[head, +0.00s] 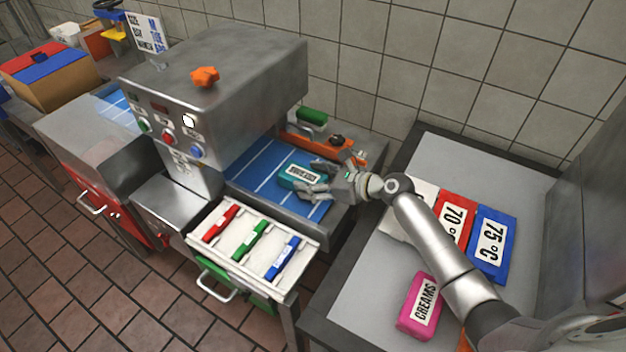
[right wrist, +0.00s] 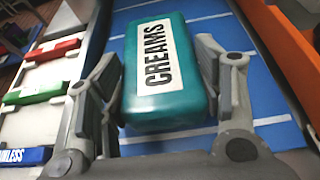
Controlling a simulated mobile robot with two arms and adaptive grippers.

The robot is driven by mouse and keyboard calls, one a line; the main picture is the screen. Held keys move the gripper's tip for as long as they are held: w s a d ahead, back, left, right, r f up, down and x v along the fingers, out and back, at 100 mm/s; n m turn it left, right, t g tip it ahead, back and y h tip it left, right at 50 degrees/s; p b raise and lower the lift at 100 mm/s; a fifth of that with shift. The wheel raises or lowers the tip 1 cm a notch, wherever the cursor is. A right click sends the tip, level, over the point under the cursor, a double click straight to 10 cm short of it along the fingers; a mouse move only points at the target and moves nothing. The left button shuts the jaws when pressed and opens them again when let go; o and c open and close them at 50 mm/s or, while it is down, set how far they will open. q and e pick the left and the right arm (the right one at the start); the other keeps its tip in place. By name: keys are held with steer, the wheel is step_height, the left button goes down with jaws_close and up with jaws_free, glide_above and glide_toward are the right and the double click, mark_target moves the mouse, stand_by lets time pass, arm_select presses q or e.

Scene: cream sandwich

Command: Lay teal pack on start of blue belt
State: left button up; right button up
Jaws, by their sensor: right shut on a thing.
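The teal pack (head: 300,177), labelled CREAMS, is at the near right end of the blue belt (head: 255,168) beside the steel machine. My right gripper (head: 312,180) has its fingers on both sides of the pack and is shut on it. In the right wrist view the teal pack (right wrist: 160,95) fills the space between the fingers, with the blue belt (right wrist: 265,75) and its white lines below. Whether the pack touches the belt or hangs just above it, I cannot tell. My left gripper is not in view.
A white tray (head: 212,247) with red, green and blue handled pieces stands in front of the belt. An orange rail (head: 295,131) and a green item (head: 312,116) lie behind it. The right-hand counter (head: 375,300) holds a pink CREAMS pack (head: 420,303) and red and blue temperature packs.

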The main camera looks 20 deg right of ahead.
steer(key=shift+r, duration=0.1)
steer(key=o, duration=1.1)
steer(key=v, duration=1.2)
steer(key=shift+s+f, duration=0.1)
steer(key=shift+f, duration=0.15)
